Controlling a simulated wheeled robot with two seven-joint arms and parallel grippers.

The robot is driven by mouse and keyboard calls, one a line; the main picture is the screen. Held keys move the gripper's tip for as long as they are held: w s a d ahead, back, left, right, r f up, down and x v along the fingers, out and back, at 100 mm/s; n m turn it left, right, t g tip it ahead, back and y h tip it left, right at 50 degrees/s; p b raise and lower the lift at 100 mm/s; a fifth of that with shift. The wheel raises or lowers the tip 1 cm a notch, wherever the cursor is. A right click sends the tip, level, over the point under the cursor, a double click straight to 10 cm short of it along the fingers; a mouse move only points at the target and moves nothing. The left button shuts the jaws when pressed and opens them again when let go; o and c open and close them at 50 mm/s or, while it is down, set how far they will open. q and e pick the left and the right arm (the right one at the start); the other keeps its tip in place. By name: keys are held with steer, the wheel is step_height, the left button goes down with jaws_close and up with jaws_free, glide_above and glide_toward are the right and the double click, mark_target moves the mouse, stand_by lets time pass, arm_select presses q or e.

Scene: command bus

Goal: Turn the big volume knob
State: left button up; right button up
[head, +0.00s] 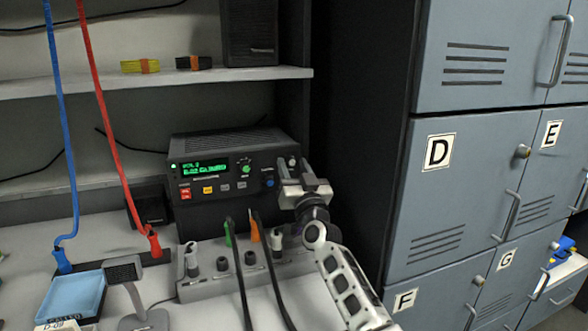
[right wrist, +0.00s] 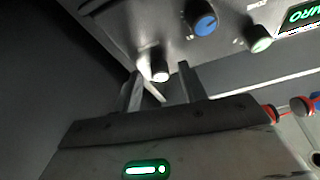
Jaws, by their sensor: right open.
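A black radio unit (head: 230,195) with a lit green display stands at the back of the desk. Its front has a green knob (head: 246,170), a blue knob (head: 268,183) and a small white knob (head: 292,162) at the upper right. I cannot read which is labelled volume. My right gripper (head: 301,170) is open at the radio's right end. In the right wrist view the white knob (right wrist: 160,72) shows between the open fingertips (right wrist: 160,82); whether they touch it I cannot tell. The blue knob (right wrist: 204,22) and green knob (right wrist: 261,40) are beside them, clear of the fingers. My left gripper is out of view.
A grey panel (head: 195,289) with plugs and black cables stands before the radio. A small desk stand (head: 125,275), a blue tray (head: 72,295) and hanging red and blue cables are at left. Blue-grey lockers (head: 480,190) stand at right. A shelf (head: 160,78) runs above.

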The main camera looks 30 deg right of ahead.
steer(key=shift+w, duration=0.1)
jaws_close()
steer(key=shift+n+y, duration=0.4)
steer(key=shift+n, duration=0.1)
steer(key=n+y, duration=0.1)
steer(key=n, duration=0.1)
steer(key=n+y, duration=0.1)
steer(key=n, duration=0.2)
steer(key=shift+d+y, duration=0.2)
steer(key=shift+y, duration=0.1)
steer(key=n+y, duration=0.1)
steer(key=n, duration=0.2)
steer(key=n+y, duration=0.2)
steer(key=n, duration=0.1)
steer(key=shift+d+p, duration=0.1)
steer(key=shift+p, duration=0.25)
steer(key=shift+n+y, duration=0.3)
steer(key=shift+n, duration=0.5)
